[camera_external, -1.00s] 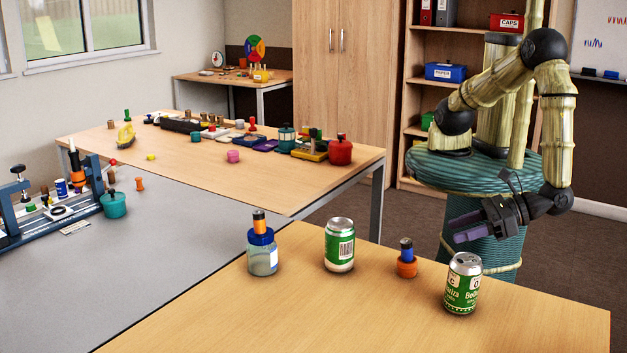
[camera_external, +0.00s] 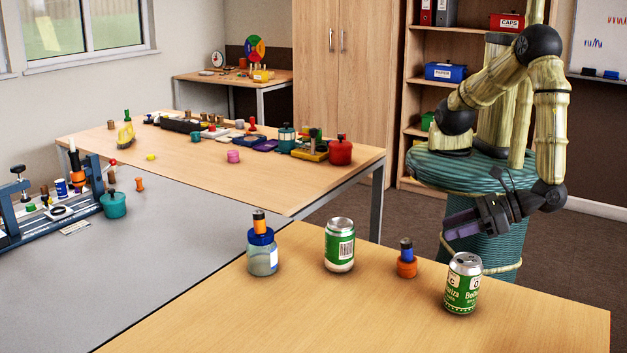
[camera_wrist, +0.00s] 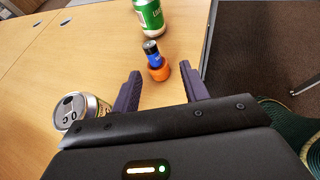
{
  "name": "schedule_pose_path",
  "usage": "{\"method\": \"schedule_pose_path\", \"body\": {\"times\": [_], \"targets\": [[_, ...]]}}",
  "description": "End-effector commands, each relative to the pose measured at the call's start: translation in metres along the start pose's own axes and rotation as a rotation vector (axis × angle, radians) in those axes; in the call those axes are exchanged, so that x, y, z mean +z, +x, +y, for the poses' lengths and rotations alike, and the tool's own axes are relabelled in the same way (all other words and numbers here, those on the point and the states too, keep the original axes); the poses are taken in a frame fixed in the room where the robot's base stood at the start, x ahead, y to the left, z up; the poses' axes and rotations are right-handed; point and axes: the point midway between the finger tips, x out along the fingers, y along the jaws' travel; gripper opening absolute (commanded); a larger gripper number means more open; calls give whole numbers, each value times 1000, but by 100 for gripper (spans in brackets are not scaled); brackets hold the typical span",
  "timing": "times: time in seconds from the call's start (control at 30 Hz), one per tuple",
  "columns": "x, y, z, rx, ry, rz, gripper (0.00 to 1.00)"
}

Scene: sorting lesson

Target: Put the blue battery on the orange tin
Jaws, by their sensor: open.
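The blue battery (camera_external: 406,246) has a dark end and stands upright on the squat orange tin (camera_external: 406,267), near the table's far edge between two green cans. In the wrist view the blue battery (camera_wrist: 153,55) rises from the orange tin (camera_wrist: 159,71), seen ahead between my finger tips. My gripper (camera_external: 448,226) is open and empty, beyond the table's far edge and apart from both things. Its two purple fingers also show in the wrist view (camera_wrist: 160,72).
A green can (camera_external: 462,285) stands right of the tin, close to my gripper's side. Another green can (camera_external: 339,246) stands left. The near table (camera_external: 350,315) is clear in front.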

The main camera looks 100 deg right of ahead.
Motion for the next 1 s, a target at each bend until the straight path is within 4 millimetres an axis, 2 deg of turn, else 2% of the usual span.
{"method": "schedule_pose_path", "body": {"times": [0.2,0.4,0.6,1.0], "targets": [[39,59,-41,-269,231,157,45],[68,101,-91,-536,527,307,45],[91,127,-138,-769,864,421,45],[137,158,-217,-1119,1653,505,45]]}}
